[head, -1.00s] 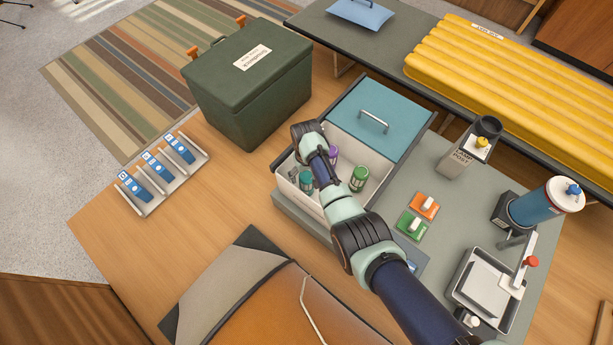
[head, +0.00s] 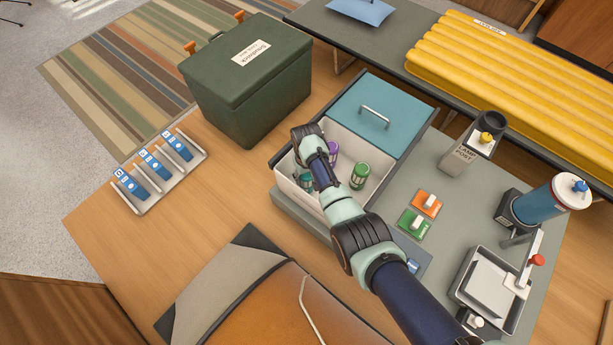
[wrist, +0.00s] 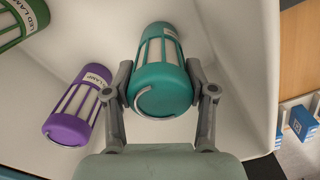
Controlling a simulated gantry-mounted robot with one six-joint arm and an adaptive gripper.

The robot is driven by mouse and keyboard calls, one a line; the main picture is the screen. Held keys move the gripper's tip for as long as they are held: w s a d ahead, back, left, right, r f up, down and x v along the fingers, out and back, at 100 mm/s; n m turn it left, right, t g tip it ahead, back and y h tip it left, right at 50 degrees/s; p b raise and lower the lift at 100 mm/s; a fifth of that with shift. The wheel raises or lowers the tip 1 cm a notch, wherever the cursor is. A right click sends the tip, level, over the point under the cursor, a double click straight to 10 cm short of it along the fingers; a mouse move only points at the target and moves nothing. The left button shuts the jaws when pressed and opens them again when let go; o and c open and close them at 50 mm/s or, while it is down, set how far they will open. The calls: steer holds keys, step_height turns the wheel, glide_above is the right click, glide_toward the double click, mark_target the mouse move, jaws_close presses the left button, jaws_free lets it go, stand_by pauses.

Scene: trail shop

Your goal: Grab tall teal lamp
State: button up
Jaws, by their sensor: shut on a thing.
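The teal lamp (wrist: 161,84) is in the white open-topped bin (head: 309,203), with a pale label and a wire ring on its end. My gripper (wrist: 160,72) is shut on it, one finger on each side. In the head view the lamp (head: 304,177) shows only partly beside my wrist, and the fingers are hidden there. A purple lamp (wrist: 76,108) lies to the left of my gripper, apart from it. A green lamp (head: 359,176) stands further right in the bin in the head view.
A teal lid with a handle (head: 378,115) adjoins the bin at the back. A dark green cooler (head: 247,85) stands to the left. A rack of blue items (head: 158,170) lies at the left table edge.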

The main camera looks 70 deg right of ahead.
steer(key=shift+r, duration=0.15)
step_height(320, 180, up, 20)
steer(key=p, duration=1.1)
